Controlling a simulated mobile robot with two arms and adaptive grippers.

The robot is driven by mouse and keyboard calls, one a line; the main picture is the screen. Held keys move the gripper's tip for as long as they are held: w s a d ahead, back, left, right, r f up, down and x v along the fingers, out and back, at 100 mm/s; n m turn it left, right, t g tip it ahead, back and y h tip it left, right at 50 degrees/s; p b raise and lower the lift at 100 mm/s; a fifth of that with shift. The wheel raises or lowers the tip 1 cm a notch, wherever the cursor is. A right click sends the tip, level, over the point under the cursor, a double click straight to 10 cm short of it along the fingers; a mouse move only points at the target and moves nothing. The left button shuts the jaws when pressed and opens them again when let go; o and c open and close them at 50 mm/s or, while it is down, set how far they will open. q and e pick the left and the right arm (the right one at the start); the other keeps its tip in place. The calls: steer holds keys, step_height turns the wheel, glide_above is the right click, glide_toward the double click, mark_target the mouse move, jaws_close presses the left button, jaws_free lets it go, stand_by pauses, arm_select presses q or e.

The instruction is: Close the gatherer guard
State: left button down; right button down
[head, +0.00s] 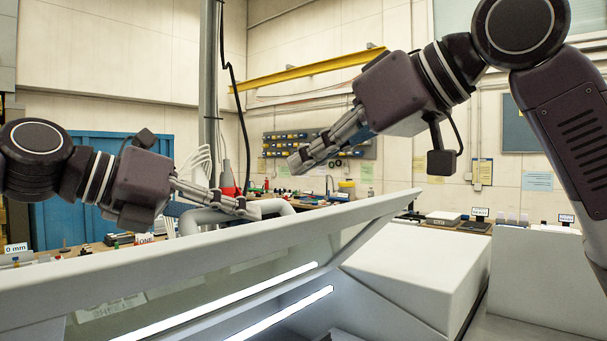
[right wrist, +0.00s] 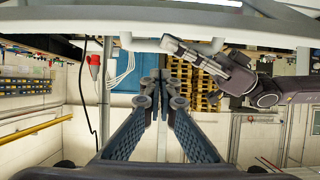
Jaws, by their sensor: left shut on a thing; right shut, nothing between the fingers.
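The gatherer guard (head: 320,222) is a long white-framed panel with a see-through window, slanting across the front of the head view. Its frame also crosses the top of the right wrist view (right wrist: 90,27). A white tubular handle (head: 276,206) stands along its far upper side. My left gripper (head: 248,209) is shut on this handle; the exact contact is partly hidden behind the frame edge. My right gripper (head: 297,161) is shut and empty, raised above the guard and apart from it. Its closed fingertips show in the right wrist view (right wrist: 161,76).
Lit strips (head: 285,312) show beneath the guard. A white box-shaped housing (head: 415,265) lies to its right. A grey post (head: 209,90) with a cable stands behind. Benches with tools and a blue cabinet (head: 85,200) are further back. The air around my right gripper is free.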

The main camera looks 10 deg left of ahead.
glide_above(283, 224)
steer(key=w+a, duration=0.1)
steer(key=a, duration=0.1)
step_height(283, 224, down, 3)
steer(key=shift+f, duration=0.2)
steer(key=shift+s+d+f, duration=0.1)
steer(key=shift+d+f, duration=0.2)
steer(key=shift+f, duration=0.2)
steer(key=shift+s+d+f, duration=0.1)
steer(key=shift+d+f, duration=0.15)
steer(key=shift+f, duration=0.25)
steer(key=shift+s+d+f, duration=0.25)
steer(key=shift+d+f, duration=0.2)
steer(key=shift+f, duration=0.05)
